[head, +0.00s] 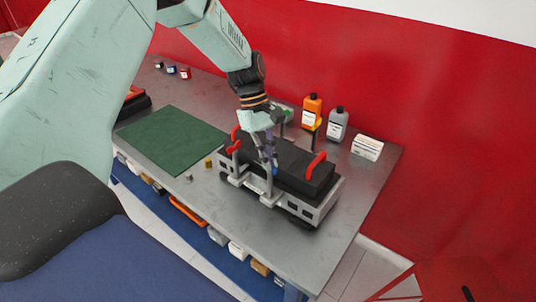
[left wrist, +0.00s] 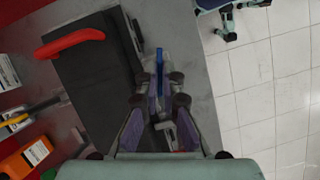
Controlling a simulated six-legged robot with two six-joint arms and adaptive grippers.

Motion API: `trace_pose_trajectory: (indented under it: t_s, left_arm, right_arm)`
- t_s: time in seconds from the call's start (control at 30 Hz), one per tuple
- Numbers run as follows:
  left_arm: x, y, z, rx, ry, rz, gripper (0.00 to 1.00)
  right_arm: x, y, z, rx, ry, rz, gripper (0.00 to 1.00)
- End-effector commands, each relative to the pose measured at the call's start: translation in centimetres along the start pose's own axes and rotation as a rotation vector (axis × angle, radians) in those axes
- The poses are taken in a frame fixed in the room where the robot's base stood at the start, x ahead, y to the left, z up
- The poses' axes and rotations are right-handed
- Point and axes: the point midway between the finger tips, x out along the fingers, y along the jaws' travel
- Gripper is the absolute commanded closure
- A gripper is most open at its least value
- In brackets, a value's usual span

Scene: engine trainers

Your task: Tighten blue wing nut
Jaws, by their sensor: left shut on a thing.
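The blue wing nut (left wrist: 158,62) shows as a thin upright blue piece between my left fingertips in the left wrist view. In the head view a small blue spot of the wing nut (head: 275,171) shows at the front edge of the engine trainer's black top (head: 300,170). My left gripper (head: 269,160) comes down from above and is shut on the wing nut; it also shows in the left wrist view (left wrist: 159,85). The fingers hide part of the nut and its stud.
The trainer has red handles (head: 316,165) and a grey frame on the metal table (head: 240,222). A green mat (head: 172,140) lies left. The table's front right is clear.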

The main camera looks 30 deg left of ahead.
Motion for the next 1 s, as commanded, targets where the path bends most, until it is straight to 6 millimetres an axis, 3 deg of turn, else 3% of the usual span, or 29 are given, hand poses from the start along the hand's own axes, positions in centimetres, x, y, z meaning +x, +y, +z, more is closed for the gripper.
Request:
trace_pose_trajectory:
  t_s: [1.0]
  left_arm:
    - [0.5,0.1,0.4,0.884,-0.013,-0.376,1.0]
  right_arm:
    - [-2.8,0.0,0.0,0.0,0.0,0.0,0.64]
